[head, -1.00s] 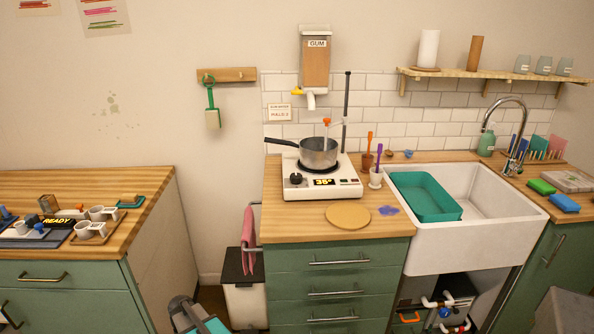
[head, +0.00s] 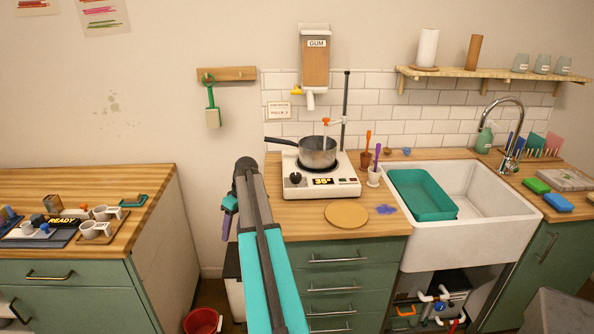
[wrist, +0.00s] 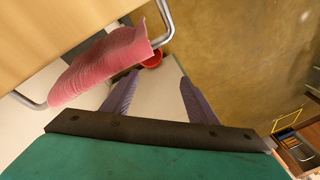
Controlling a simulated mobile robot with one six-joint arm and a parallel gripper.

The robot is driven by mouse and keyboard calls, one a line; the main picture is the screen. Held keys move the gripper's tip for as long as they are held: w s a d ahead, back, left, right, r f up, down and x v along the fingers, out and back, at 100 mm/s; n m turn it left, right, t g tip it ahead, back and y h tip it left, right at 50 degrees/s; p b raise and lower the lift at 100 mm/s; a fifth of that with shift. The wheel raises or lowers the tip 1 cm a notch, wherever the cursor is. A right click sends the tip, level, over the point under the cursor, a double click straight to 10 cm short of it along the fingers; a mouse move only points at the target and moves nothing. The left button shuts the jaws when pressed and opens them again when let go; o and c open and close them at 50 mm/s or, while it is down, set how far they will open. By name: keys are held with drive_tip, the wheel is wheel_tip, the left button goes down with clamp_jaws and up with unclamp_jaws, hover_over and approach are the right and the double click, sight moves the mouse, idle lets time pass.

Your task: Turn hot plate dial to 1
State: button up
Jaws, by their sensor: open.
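The white hot plate (head: 318,192) stands on the wooden counter and carries a metal saucepan (head: 319,152). Its dark dial (head: 296,178) is on the left of the front face, beside a display reading 35°. The dial's number marks are too small to read. My gripper (head: 228,228) hangs left of the counter, lower than the dial and well apart from it, partly behind my arm. In the wrist view my gripper (wrist: 158,80) shows two purple fingers spread apart with nothing held between them. The dial is out of the wrist view.
A pink towel (wrist: 105,62) hangs on a rail close beside the fingers in the wrist view. A red bucket (head: 203,321) stands on the floor. A round wooden board (head: 346,214) lies before the hot plate. A pestle cup (head: 374,176) stands right of it.

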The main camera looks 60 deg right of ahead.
drive_tip(key=shift+m+t+h, duration=0.3)
drive_tip(key=shift+t+h, duration=0.3)
drive_tip(key=shift+h, duration=0.1)
drive_tip(key=s+d+r, duration=0.1)
drive_tip(key=d+r, duration=0.3)
drive_tip(key=s+d+r+p, duration=0.1)
drive_tip(key=s+d+r, duration=0.1)
drive_tip(key=d+r, duration=0.2)
drive_tip(key=s+d+r, duration=0.2)
drive_tip(key=d+r, duration=0.1)
drive_tip(key=r, duration=0.3)
drive_tip(key=shift+s+d+p, duration=0.2)
drive_tip(key=shift+d+p, duration=0.15)
drive_tip(key=shift+d, duration=0.05)
drive_tip(key=m+t+h+p, duration=0.1)
drive_tip(key=m+h+p, duration=0.1)
approach(296, 175)
drive_tip(key=v, duration=0.5)
drive_tip(key=shift+d, duration=0.35)
drive_tip(key=shift+p+x, duration=1.75)
drive_tip(key=shift+x, duration=5.1)
drive_tip(key=shift+a, duration=0.15)
drive_tip(key=c, duration=1)
